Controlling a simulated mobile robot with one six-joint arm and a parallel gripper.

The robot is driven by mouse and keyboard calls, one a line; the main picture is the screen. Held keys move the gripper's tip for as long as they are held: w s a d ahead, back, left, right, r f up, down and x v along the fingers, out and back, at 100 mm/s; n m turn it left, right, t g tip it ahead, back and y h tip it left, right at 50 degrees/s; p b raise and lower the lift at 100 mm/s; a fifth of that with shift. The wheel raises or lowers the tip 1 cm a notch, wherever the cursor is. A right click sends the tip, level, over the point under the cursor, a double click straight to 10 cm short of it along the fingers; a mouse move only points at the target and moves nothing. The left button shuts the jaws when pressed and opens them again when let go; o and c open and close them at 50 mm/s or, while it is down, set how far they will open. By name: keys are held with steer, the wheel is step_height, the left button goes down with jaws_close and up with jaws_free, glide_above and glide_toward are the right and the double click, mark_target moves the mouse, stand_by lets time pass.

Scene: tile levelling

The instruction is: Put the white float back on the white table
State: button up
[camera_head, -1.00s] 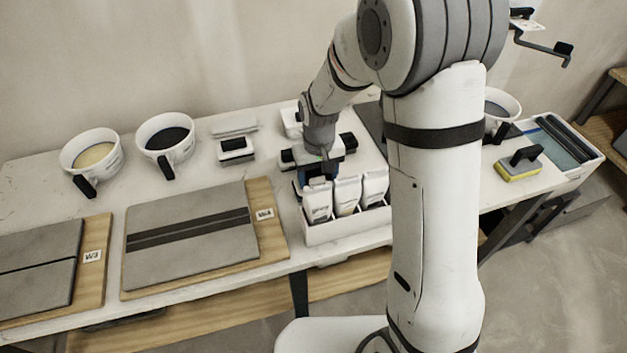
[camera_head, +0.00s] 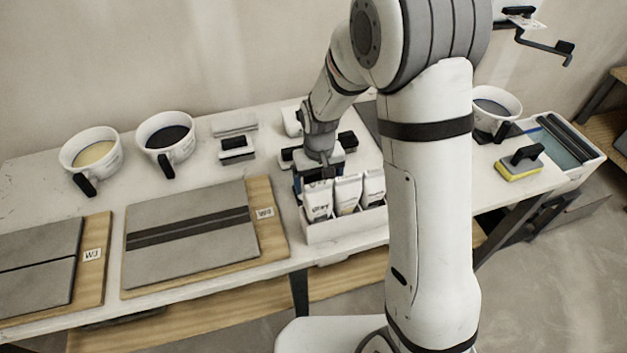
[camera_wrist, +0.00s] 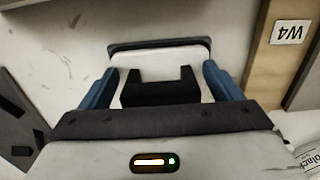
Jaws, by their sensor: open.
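The white float (camera_wrist: 165,60) shows in the wrist view, with a white body, a dark edge along its far side and a black handle. It lies between the two blue fingers of my gripper (camera_wrist: 160,72). The fingers are apart, one on each side, and I cannot tell whether they touch it. In the head view my gripper (camera_head: 315,182) is low over the white table (camera_head: 225,178), behind the box of bags, and the float is hidden there. The table carries everything nearby.
A white box (camera_head: 345,228) with several bags stands just in front of my gripper. A board marked W4 (camera_head: 268,235) lies to its left. A black-handled block (camera_head: 237,150) and two buckets (camera_head: 92,152) (camera_head: 165,140) stand farther left. A yellow-edged sponge float (camera_head: 519,165) lies at right.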

step_height(320, 180, up, 12)
steer(key=shift+r, duration=0.15)
steer(key=s+d+r+m+t, duration=0.1)
steer(key=s+d+r, duration=0.2)
steer(key=s+d, duration=0.3)
steer(key=s+d+r+m+t, duration=0.1)
steer(key=s+d, duration=0.5)
steer(key=s, duration=0.6)
step_height(320, 180, up, 3)
steer(key=shift+s+d+f+m+t, duration=0.15)
steer(key=shift+s+d+m+t, duration=0.2)
steer(key=shift+m, duration=0.25)
steer(key=shift+w, duration=0.2)
